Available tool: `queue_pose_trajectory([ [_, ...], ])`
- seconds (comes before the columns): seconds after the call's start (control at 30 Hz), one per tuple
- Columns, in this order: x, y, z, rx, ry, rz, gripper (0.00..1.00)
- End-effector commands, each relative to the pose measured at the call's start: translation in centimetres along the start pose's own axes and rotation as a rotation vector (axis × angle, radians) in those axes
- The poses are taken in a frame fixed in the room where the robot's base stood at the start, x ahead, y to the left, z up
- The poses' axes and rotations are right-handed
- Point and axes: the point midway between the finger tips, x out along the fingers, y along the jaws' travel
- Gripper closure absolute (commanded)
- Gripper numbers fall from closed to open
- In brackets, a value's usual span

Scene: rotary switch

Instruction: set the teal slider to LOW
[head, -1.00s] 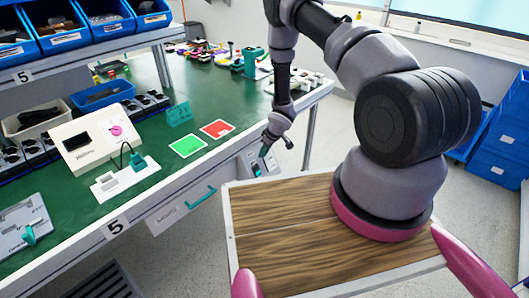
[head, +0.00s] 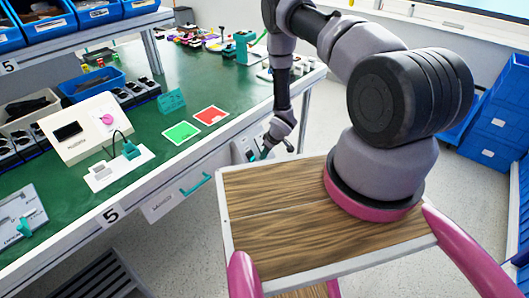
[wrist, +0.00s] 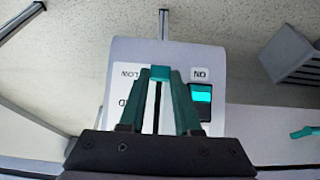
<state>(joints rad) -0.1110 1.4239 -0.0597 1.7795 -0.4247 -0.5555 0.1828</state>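The teal slider (wrist: 160,73) shows in the wrist view between my fingertips, on a pale panel (wrist: 180,52). The panel's lettering appears upside down. The LOW label (wrist: 129,74) is just left of the slider, level with it. My gripper (wrist: 160,80) has its two dark teal fingers on either side of the slider, and the slider fills the narrow gap at the tips. A dark slot shows between the fingers. In the head view my gripper (head: 265,152) is at the bench's front panel, and the slider is too small to make out there.
A lit teal rocker switch (wrist: 201,94) sits under the ON label, right of my fingers. A teal drawer handle (head: 195,184) is on the bench front. The green bench top (head: 150,115) holds a green card, a red card and a white device.

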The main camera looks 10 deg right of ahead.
Motion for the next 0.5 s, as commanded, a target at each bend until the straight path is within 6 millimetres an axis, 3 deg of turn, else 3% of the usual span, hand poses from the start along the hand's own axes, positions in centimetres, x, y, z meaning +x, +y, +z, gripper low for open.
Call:
queue_pose_trajectory([
  [0.03, 0.10, -0.05, 0.46, 0.003, -0.008, -0.001, 0.53],
  [0.07, 0.09, -0.05, 0.44, 0.003, -0.008, -0.001, 0.42],
  [0.1, 0.09, -0.05, 0.41, 0.003, -0.007, -0.001, 0.38],
  [0.5, -0.80, 0.02, 0.17, 0.002, -0.004, 0.000, 0.38],
])
